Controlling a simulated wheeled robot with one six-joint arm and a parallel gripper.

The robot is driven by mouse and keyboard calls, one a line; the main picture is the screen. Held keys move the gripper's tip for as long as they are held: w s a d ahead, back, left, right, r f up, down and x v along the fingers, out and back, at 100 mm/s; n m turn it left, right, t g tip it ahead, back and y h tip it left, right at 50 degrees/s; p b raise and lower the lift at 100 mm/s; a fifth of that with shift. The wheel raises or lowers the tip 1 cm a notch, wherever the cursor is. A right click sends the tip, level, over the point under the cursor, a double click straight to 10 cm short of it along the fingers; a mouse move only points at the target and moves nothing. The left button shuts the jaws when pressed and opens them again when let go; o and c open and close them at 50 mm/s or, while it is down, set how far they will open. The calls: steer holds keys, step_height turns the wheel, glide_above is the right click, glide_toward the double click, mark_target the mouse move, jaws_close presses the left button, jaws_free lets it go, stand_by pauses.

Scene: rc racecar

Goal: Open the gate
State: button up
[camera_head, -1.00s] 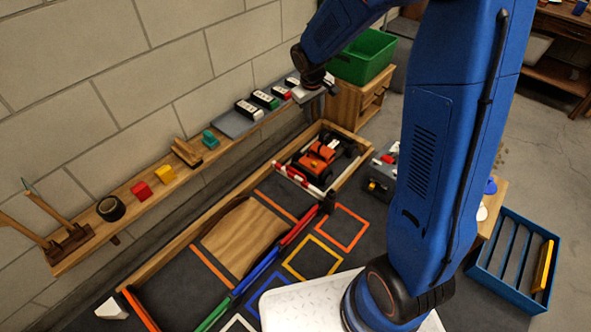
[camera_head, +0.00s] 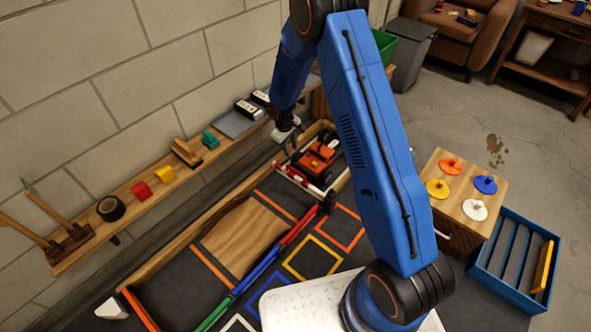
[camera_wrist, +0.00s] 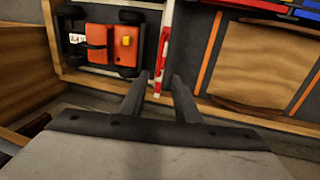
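The gate is a red-and-white striped bar (camera_head: 299,180), lowered across the front of the bay that holds the orange car (camera_head: 316,157). In the wrist view the bar (camera_wrist: 166,40) runs from the top edge down to the gap between my fingers. My gripper (camera_wrist: 160,80) is open and empty, with one finger on each side of the bar's near end in the picture. I cannot tell whether the fingers are level with the bar or above it. In the head view my gripper (camera_head: 288,141) hangs by the wall side of the bay, below the shelf.
A wall shelf (camera_head: 130,210) with blocks, tape and tools runs along the wall beside the track. A wooden ramp (camera_head: 243,237) lies before the gate. A cabinet with coloured knobs (camera_head: 462,190) and a blue crate (camera_head: 512,265) stand at the right.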

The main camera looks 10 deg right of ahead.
glide_above(298, 177)
steer(key=a, duration=0.1)
steer(key=f, duration=1.7)
steer(key=shift+a+f, duration=0.1)
steer(key=shift+a, duration=0.1)
jaws_close()
